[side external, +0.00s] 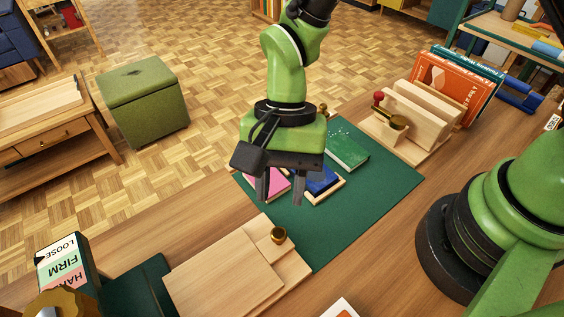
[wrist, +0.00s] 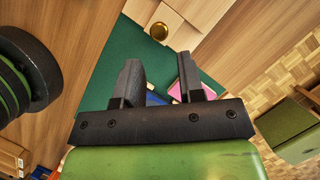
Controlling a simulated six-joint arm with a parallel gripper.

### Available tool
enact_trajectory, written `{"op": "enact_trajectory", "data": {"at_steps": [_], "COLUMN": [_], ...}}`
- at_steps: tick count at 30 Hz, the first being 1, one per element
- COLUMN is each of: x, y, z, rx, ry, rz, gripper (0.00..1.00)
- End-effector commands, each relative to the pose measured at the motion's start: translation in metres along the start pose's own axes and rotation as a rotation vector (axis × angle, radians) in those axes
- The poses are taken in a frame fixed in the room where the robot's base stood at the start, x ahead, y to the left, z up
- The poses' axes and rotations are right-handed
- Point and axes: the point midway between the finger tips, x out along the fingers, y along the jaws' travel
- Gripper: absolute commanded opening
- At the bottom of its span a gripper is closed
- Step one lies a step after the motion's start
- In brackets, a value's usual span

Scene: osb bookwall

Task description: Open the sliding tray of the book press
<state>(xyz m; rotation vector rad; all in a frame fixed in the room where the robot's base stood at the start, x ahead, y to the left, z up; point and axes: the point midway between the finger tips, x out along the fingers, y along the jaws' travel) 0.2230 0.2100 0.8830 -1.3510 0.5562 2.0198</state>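A pale wooden unit, which I take to be the book press (side external: 220,275), lies at the front left of the bench. In the wrist view the brass knob (wrist: 159,31) shows beyond my fingertips, on pale wood (wrist: 178,18). My gripper (side external: 281,192) points down above the green mat, behind the knob in the side view and apart from it. Its two dark fingers are spread with nothing visible between them. In the wrist view my gripper (wrist: 158,72) is also open.
The green mat (side external: 340,215) holds a pink book (side external: 271,181), a blue book (side external: 318,184) and a green book (side external: 346,149) near my gripper. A wooden rack (side external: 425,115) with upright books stands at the back right. A LOOSE/FIRM label block (side external: 62,262) stands at the left.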

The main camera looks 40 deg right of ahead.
Motion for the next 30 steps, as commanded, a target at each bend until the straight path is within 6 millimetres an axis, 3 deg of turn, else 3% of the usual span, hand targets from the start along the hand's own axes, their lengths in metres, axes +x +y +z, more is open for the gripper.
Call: {"op": "enact_trajectory", "data": {"at_steps": [6,20,23,26,30], "x": [-0.031,-0.041,-0.059,-0.094,-0.146], "y": [-0.001,0.001,0.004,0.014,0.042], "z": [0.000,-0.001,-0.002,-0.004,-0.005], "rx": [-0.001,-0.006,-0.035,-0.094,-0.196], "ry": [0.002,0.006,0.027,0.076,0.185], "rz": [-0.003,-0.009,-0.048,-0.120,-0.231], "gripper": [0.36,0.36,0.36,0.36,0.36]}}
